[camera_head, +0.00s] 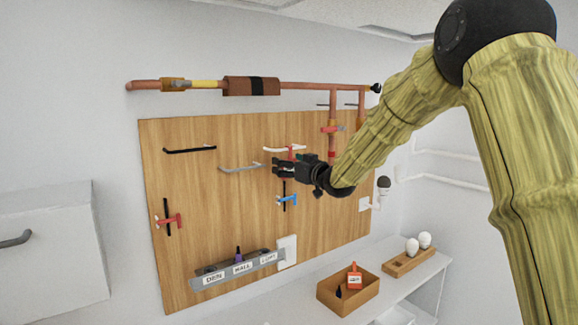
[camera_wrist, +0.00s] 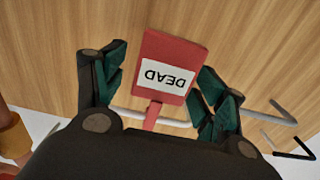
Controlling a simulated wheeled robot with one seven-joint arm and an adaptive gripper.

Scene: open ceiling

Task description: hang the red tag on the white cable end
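A red tag (camera_wrist: 172,68) with a white label reading "DEAD" is between my gripper's fingers (camera_wrist: 160,75) in the wrist view. The fingers are spread, with a visible gap at the tag's left side and the right finger close to its edge. The tag's narrow stem meets the white cable end (camera_wrist: 178,122); I cannot tell whether it is hooked over it. In the head view, the white cable end (camera_head: 272,148) sticks out from the wooden board, with red of the tag (camera_head: 291,153) at it. My gripper (camera_head: 275,167) is just below.
Black (camera_head: 190,150) and grey (camera_head: 238,168) cable ends are left on the board (camera_head: 200,215). A blue tap handle (camera_head: 288,199) is below my gripper. A labelled grey rack (camera_head: 215,281) sits low. An open box (camera_head: 340,303) holding a red-orange labelled item (camera_head: 354,280) stands on the shelf.

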